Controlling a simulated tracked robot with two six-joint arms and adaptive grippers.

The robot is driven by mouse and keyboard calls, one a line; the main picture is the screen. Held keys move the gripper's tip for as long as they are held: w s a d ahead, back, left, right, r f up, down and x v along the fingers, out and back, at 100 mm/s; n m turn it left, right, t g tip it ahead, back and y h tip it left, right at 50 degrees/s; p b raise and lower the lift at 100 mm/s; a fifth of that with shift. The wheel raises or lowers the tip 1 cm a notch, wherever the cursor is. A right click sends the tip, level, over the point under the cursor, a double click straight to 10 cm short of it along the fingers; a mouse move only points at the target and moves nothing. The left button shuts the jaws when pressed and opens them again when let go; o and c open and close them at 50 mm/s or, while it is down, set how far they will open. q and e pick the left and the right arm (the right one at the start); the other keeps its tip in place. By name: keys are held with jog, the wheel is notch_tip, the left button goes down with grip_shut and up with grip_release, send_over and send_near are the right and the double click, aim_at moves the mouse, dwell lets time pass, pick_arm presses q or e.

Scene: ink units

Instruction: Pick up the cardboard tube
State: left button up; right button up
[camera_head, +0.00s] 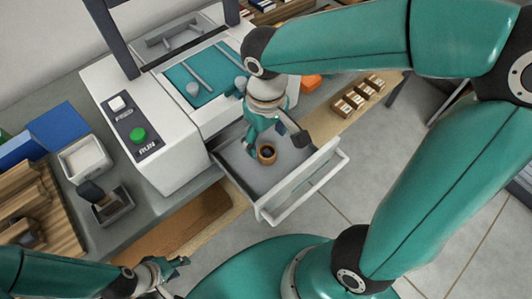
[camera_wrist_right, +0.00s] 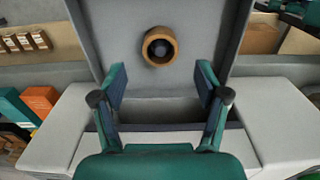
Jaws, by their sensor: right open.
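The cardboard tube (camera_head: 266,153) is a short brown ring standing on end in the open grey drawer (camera_head: 323,177) of the white machine. In the right wrist view the tube (camera_wrist_right: 160,46) shows its round open end, with a dark inside, beyond the fingertips. My right gripper (camera_head: 272,143) is over the drawer, close to the tube. In the right wrist view the right gripper (camera_wrist_right: 160,76) is open, its fingers apart with nothing between them. My left gripper (camera_head: 176,266) is low at the left, away from the tube; its jaw opening is too small to judge.
The white machine (camera_head: 172,153) has a green RUN button (camera_head: 138,135) and a FEED button. On the bench to the left are a white bin (camera_head: 84,159), a grey box (camera_head: 112,206) and a blue box (camera_head: 57,130). The drawer walls surround the tube.

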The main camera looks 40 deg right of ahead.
aim_at(267, 152)
jog(key=shift+s+f, duration=0.2)
jog(key=shift+f, duration=2.45)
jog(key=c, duration=0.9)
